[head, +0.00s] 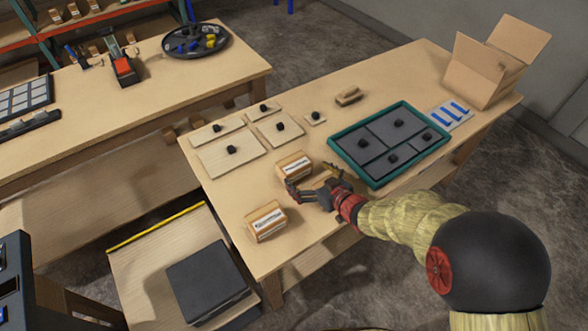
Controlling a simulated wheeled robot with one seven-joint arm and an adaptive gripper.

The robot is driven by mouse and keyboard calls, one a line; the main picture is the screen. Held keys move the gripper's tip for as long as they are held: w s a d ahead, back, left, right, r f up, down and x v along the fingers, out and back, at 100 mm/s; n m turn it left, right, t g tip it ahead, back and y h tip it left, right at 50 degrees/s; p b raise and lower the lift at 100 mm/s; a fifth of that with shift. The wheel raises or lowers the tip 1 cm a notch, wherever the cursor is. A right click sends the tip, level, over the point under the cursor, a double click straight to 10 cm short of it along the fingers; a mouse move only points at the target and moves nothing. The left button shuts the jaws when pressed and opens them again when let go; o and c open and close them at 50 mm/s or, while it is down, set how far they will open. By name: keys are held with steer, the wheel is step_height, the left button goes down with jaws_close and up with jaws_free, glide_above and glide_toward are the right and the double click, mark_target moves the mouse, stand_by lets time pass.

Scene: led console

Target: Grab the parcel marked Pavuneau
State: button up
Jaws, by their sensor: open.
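Two small tan parcels with white labels lie on the wooden table's left part. One parcel (294,165) is just beyond my gripper, and another parcel (266,221) is nearer the front left edge. The print on both labels is too small to read, so I cannot tell which is marked Pavuneau. A further tan piece (320,181) shows partly behind my gripper, mostly hidden. My gripper (291,192) is open, low over the table between the two labelled parcels, its fingers pointing left. Nothing shows between its fingers. I cannot tell whether it touches the nearby parcel.
A teal-rimmed tray (345,153) with dark knobbed panels lies right of my gripper. Several knobbed wooden plates (228,158) lie beyond the parcels, with a small wooden block (348,96). An open carton (478,78) stands at the far right. The table's front left corner is bare.

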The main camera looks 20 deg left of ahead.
mark_target(300, 170)
steer(key=b+x, duration=0.1)
steer(key=x, duration=0.1)
steer(key=b+x, duration=0.1)
steer(key=x, duration=0.2)
steer(key=shift+w+f, duration=0.1)
steer(key=shift+f, duration=0.3)
steer(key=shift+w+a, duration=0.25)
steer(key=shift+a, duration=0.05)
steer(key=shift+c, duration=1.2)
steer(key=shift+r, duration=0.1)
steer(key=c, duration=1.3)
